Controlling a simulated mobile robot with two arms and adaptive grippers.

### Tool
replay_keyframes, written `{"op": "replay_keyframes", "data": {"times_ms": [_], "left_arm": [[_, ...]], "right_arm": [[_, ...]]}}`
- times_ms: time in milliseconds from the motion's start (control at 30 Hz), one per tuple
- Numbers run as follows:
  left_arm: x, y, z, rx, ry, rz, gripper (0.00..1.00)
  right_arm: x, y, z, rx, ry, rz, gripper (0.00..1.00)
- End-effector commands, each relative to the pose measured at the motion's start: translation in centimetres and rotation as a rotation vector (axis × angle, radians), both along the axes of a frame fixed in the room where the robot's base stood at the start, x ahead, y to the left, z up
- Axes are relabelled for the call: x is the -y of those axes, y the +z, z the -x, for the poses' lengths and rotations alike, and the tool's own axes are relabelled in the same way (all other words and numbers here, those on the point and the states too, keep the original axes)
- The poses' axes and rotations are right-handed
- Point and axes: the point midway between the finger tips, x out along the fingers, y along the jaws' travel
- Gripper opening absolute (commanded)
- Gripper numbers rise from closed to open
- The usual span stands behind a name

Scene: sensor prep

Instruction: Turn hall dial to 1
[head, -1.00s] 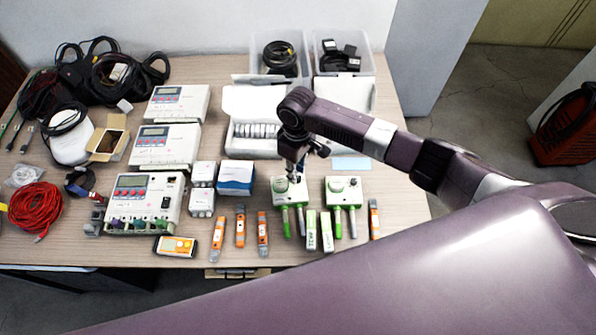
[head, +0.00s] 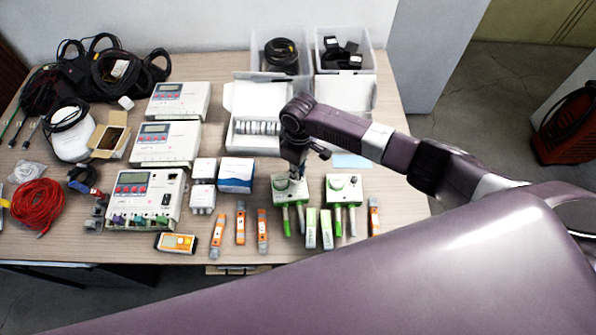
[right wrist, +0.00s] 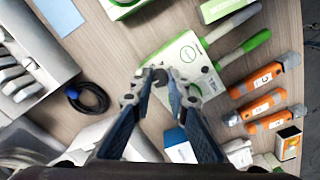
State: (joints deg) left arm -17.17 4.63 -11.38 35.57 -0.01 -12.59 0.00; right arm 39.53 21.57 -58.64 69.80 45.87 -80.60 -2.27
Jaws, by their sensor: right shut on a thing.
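Two white and green boxes with dials and probes stand at the table's front right: a left box (head: 283,200) and a right box (head: 344,192). My right gripper (head: 293,178) reaches down over the left box. In the right wrist view its fingertips (right wrist: 159,80) are closed on a small dark dial (right wrist: 160,79) on that white and green box (right wrist: 187,57). The fingers and arm hide much of the dial, and I cannot read its numbers or which setting it points to. The right box's dial shows uncovered in the head view. My left gripper is not in view.
Two small green and white blocks (head: 311,228) lie in front of the boxes. Several orange testers (head: 240,224) lie to their left. A blue and white box (head: 236,176) and an open white carton (head: 238,100) stand near the gripper. Light-coloured meters fill the table's middle left.

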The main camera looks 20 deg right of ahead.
Motion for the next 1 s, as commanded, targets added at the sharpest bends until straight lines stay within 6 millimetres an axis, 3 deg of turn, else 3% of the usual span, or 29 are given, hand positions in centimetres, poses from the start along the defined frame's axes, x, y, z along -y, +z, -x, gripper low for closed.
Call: {"op": "replay_keyframes", "data": {"times_ms": [300, 633, 667, 733, 1000], "left_arm": [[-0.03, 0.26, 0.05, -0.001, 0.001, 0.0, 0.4], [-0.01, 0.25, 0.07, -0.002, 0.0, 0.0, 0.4], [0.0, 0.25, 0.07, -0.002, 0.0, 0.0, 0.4], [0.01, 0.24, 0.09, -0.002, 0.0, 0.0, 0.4], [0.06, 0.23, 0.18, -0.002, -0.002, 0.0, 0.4]], "right_arm": [[-0.03, 0.05, -0.03, -0.001, 0.219, 0.0, 0.0], [-0.03, 0.04, -0.02, 0.0, 0.239, 0.0, 0.0], [-0.04, 0.04, -0.03, 0.0, 0.239, 0.0, 0.16], [-0.04, 0.04, -0.02, 0.0, 0.238, 0.0, 0.23], [-0.03, 0.09, -0.04, 0.0, 0.238, 0.0, 0.23]]}}
